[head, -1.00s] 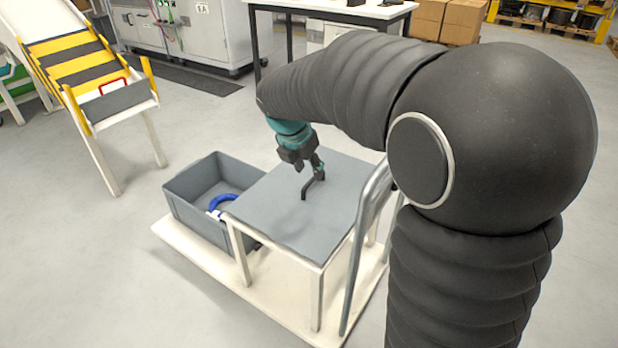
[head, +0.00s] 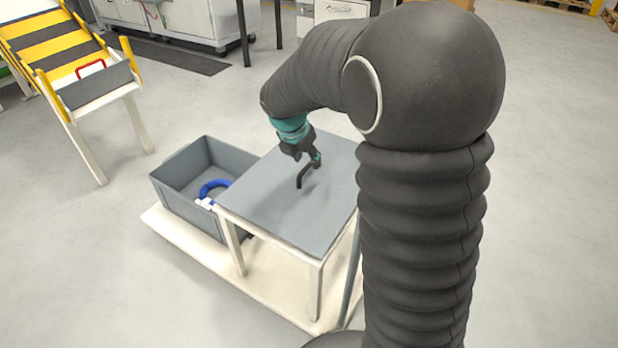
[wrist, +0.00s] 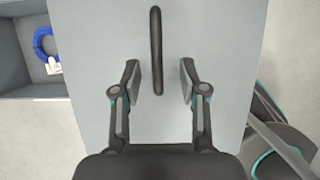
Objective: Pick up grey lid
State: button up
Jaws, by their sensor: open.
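The grey lid (head: 268,208) looks like the flat grey panel lying level on a white-legged stand, with a black bar handle (head: 301,181) standing up from it. In the wrist view the lid (wrist: 100,25) fills the middle and the handle (wrist: 156,40) runs lengthwise. My gripper (head: 314,162) is over the lid, close to the handle. In the wrist view my gripper (wrist: 160,78) is open, with one finger on each side of the handle's near end and a gap on both sides. The height of the fingertips against the handle is hard to tell.
A grey open bin (head: 175,203) with a blue ring (head: 213,187) inside stands left of the lid, on a pale base board (head: 160,220). A yellow-and-black striped ramp (head: 60,48) with a red handle (head: 91,68) is at the far left.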

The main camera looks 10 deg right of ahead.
aim_at(309, 164)
jog(key=x, duration=0.5)
jog(key=shift+w+a, duration=0.1)
jog(key=shift+w, duration=0.1)
grip_shut()
